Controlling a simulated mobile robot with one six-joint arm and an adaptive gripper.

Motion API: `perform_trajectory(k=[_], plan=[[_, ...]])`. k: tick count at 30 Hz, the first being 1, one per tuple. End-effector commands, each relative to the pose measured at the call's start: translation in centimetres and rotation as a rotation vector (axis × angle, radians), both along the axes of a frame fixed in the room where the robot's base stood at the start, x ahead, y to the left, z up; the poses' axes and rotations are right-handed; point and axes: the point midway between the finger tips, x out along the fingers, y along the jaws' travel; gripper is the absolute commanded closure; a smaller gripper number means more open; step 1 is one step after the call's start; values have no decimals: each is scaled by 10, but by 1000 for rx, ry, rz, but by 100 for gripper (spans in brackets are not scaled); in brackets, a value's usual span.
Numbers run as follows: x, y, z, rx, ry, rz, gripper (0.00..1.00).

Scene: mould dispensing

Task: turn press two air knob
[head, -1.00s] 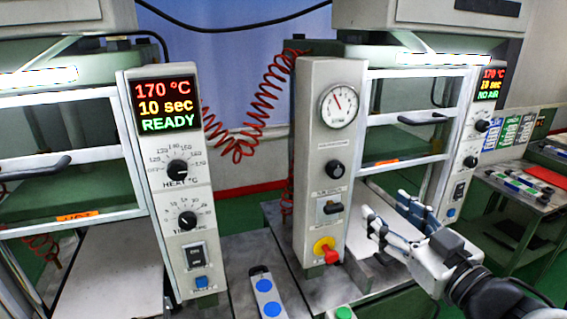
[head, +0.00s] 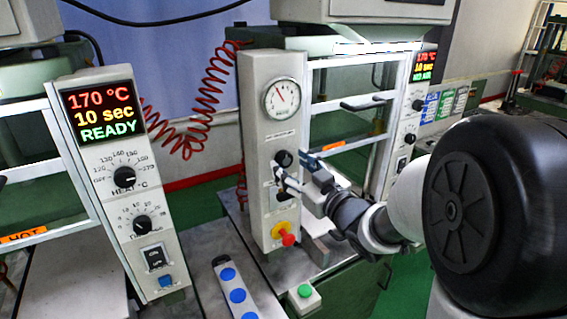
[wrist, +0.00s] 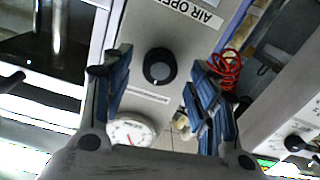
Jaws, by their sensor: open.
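The air knob (head: 284,159) is a round black knob on the grey press two panel (head: 258,140), below the white pressure gauge (head: 283,98). In the wrist view the knob (wrist: 160,67) sits between the two blue-padded fingers, with clear space on both sides. My gripper (head: 292,169) is open and empty in front of the panel, at about knob height. It shows in the wrist view as well (wrist: 156,75). The gripper partly covers the lower switch in the head view. The press two display (head: 425,67) seems to read NO AIR.
A red emergency button (head: 288,239) on a yellow plate is below. The neighbouring press panel (head: 112,165) shows READY at left. A coiled red hose (head: 200,105) hangs between the presses. A blue-button box (head: 236,290) and green button (head: 305,291) are in front.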

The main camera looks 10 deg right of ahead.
Motion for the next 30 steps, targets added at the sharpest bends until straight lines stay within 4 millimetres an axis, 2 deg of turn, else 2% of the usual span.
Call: perform_trajectory(k=[6, 16, 30], plan=[[20, 7, 0, 0, 0, 0, 46], [22, 8, 0, 1, 1, -1, 46], [22, 7, 0, 1, 0, -1, 77]])
